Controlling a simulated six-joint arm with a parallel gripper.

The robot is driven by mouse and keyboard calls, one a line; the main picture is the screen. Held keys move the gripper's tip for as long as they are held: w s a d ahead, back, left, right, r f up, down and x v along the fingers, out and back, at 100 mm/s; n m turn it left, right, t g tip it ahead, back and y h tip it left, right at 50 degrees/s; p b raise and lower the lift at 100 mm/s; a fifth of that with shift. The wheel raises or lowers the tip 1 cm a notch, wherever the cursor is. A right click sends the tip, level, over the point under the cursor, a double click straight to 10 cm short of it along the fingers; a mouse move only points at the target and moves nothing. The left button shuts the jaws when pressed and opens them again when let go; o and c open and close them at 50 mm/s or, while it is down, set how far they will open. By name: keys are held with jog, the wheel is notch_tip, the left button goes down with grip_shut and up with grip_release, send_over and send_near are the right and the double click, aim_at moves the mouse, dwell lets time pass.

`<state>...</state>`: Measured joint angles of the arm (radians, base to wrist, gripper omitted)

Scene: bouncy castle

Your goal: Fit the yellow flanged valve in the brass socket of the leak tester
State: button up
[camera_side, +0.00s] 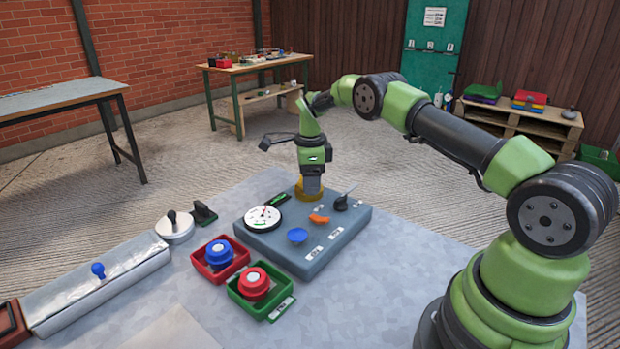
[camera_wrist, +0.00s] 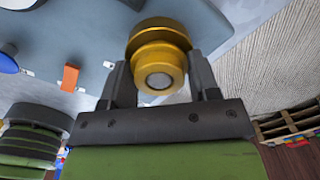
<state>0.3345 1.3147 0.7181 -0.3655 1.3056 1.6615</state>
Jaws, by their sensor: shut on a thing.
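The yellow flanged valve (camera_wrist: 158,60) is a stepped golden piece with a grey round end face, between my fingers in the wrist view. My gripper (camera_wrist: 160,78) is shut on it, one finger on each side. In the side view my gripper (camera_side: 311,186) points down at the back edge of the blue-grey leak tester (camera_side: 340,240), with a golden ring (camera_side: 302,194) around its tips. I cannot tell there which gold belongs to the valve and which to the brass socket, nor whether the valve is seated; the fingers hide part of it.
The tester's top carries a dial gauge (camera_side: 262,218), a blue knob (camera_side: 297,235), an orange lever (camera_side: 319,218) and a black-handled part (camera_side: 341,202). Red (camera_side: 200,265) and green (camera_side: 241,296) trays with blue and red valves stand in front left. The tabletop right of the tester is clear.

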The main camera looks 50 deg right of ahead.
jog(key=o, duration=1.3)
jog(key=shift+r, duration=0.1)
jog(key=shift+r, duration=3.4)
